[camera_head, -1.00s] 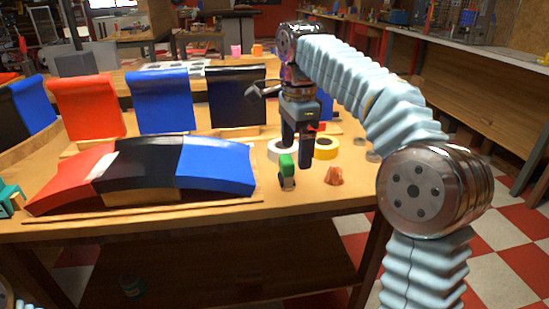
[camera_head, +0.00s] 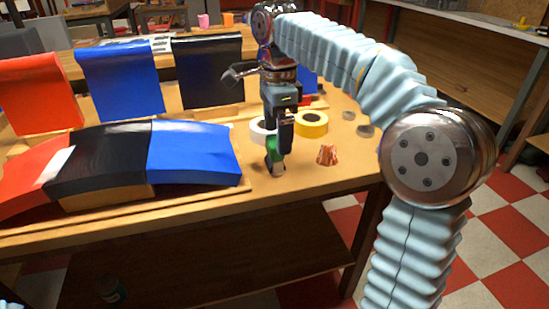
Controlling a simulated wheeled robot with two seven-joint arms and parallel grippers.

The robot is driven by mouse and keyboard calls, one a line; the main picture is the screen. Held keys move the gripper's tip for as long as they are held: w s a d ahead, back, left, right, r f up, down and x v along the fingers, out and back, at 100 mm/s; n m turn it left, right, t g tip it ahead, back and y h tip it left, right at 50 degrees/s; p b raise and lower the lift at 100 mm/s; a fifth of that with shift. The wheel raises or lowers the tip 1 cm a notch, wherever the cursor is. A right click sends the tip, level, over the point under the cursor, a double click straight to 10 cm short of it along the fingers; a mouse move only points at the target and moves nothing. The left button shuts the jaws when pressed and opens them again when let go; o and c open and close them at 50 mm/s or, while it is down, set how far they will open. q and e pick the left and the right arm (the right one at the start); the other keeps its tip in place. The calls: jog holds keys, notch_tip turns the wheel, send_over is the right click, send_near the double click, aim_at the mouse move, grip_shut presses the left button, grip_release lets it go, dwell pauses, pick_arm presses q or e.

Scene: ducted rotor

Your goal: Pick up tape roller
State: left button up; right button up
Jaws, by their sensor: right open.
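The tape roller, as far as I can tell, is the small upright tool with a green top and a grey-black lower part (camera_head: 276,158). It stands on the wooden table near its front edge. My right gripper (camera_head: 278,140) points straight down over it, with its black fingers open. The fingers overlap the green top in the picture and partly hide it. I cannot tell whether they touch it. My left gripper is out of view.
A white tape roll (camera_head: 258,134) and a yellow tape roll (camera_head: 311,124) lie just behind. An orange-brown crumpled piece (camera_head: 327,154) sits to the right. Curved red, black and blue panels (camera_head: 193,153) fill the table's left side. Free table shows at the right.

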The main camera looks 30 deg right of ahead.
aim_at(275, 139)
jog(key=f, duration=0.4)
jog(key=shift+a+f+b, duration=0.3)
jog(key=shift+f+b, duration=0.1)
jog(key=shift+c, duration=0.3)
jog(key=c, duration=1.2)
jog(key=shift+r, duration=0.45)
notch_tip(275, 139, up, 3)
jog(key=shift+f+p, duration=0.1)
jog(key=shift+p, duration=0.35)
jog(key=s+a+r, duration=0.1)
jog(key=s+r, duration=0.2)
jog(key=s, duration=0.1)
jog(key=s+a+r, duration=0.2)
jog(key=s+r, duration=0.1)
jog(key=s, duration=0.1)
jog(key=s+a+r, duration=0.1)
jog(key=s+r, duration=0.2)
jog(key=s, duration=0.2)
jog(key=shift+a+r, duration=0.2)
jog(key=shift+a, duration=0.2)
